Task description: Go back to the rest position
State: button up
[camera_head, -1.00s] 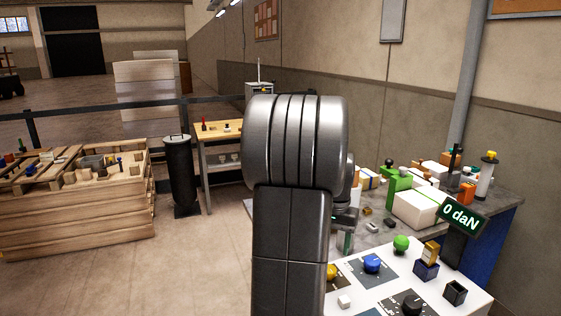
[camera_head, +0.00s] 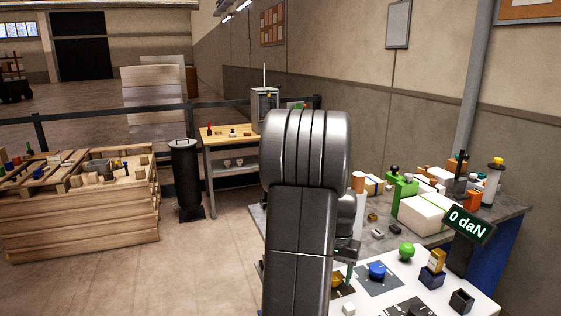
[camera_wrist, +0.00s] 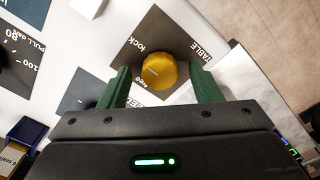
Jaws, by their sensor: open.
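My gripper (camera_wrist: 160,90) shows in the wrist view with its two green fingers apart and nothing between them. A yellow knob (camera_wrist: 159,71) lies just beyond the fingertips, on a dark square plate marked with lock and table lettering. I see a gap between the knob and each finger. In the head view my arm's large grey joint and link stand in the middle and hide most of the gripper. The yellow knob (camera_head: 337,283) shows in part beside my arm, on the white control panel (camera_head: 388,258).
The panel also carries a blue knob (camera_head: 377,270), a green ball (camera_head: 407,250) and a "0 daN" display (camera_head: 468,225). Behind it a grey bench (camera_head: 395,240) holds a white ream (camera_head: 424,214) and other items. A black bin (camera_head: 187,178) and wooden crates (camera_head: 80,222) stand left.

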notch_tip(320, 180, up, 13)
notch_tip(320, 180, down, 14)
jog(key=shift+r, duration=0.25)
jog(key=shift+w+r+n, duration=0.1)
jog(key=shift+r+n, duration=0.05)
jog(key=shift+n, duration=0.95)
jog(key=n+b, duration=0.1)
jog(key=n, duration=1)
jog(key=shift+n+b, duration=0.3)
jog(key=shift+b, duration=0.1)
jog(key=shift+n+b, duration=0.35)
jog(key=shift+n, duration=1.65)
jog(key=shift+r, duration=0.1)
